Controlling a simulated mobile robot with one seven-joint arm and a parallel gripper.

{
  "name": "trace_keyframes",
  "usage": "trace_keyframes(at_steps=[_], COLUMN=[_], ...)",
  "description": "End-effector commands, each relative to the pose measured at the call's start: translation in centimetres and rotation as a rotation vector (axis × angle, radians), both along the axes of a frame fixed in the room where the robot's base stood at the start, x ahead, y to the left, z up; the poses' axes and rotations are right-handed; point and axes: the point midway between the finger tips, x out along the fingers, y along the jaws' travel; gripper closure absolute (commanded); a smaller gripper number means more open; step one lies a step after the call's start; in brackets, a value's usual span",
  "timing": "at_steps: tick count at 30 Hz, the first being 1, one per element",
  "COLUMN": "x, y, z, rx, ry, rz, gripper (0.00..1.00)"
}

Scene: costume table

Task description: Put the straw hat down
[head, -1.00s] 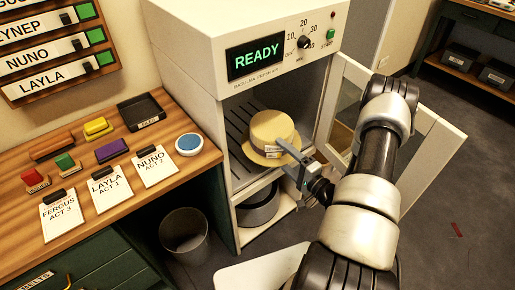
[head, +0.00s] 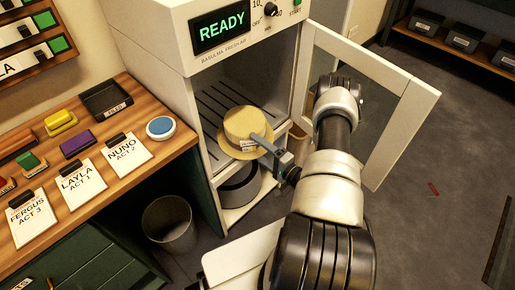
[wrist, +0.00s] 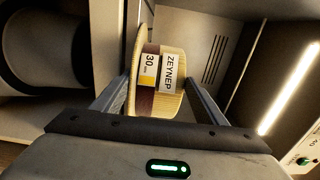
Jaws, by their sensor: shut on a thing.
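The straw hat (head: 243,122) is pale yellow with a flat crown and a brim. It is at the front of the open compartment of the cabinet (head: 162,50) whose display reads READY. My gripper (head: 258,142) is shut on the hat from the front right. In the wrist view the hat (wrist: 172,108) sits between my two fingers, with a white ZEYNEP tag and a yellow-and-white "30 min" tag facing the camera. I cannot tell whether the hat touches the compartment's slatted floor (head: 212,120).
The cabinet door (head: 398,120) stands open to the right, beside my arm. A dark round object (head: 238,188) lies in the lower compartment. At left, a wooden desk (head: 100,185) holds name cards, stamps and a black tray (head: 106,99). A bin (head: 170,225) stands below.

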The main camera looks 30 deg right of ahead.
Motion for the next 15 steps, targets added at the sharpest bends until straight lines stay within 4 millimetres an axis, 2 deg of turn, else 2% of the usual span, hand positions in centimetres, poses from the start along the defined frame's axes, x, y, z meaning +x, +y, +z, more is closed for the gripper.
trace_keyframes(at_steps=[6, 7, 9, 10, 15], x=[0.02, 0.01, -0.01, 0.0, -0.01], y=[-0.06, -0.05, -0.04, -0.04, -0.04], z=[-0.3, -0.21, -0.15, -0.15, -0.15], rx=[0.0, 0.0, 0.0, 0.0, 0.0], ry=[-0.001, 0.0, 0.0, 0.0, 0.0], rz=[-0.001, -0.001, -0.001, -0.001, -0.001], gripper=[0.67, 0.31, 0.19, 0.15, 0.15])
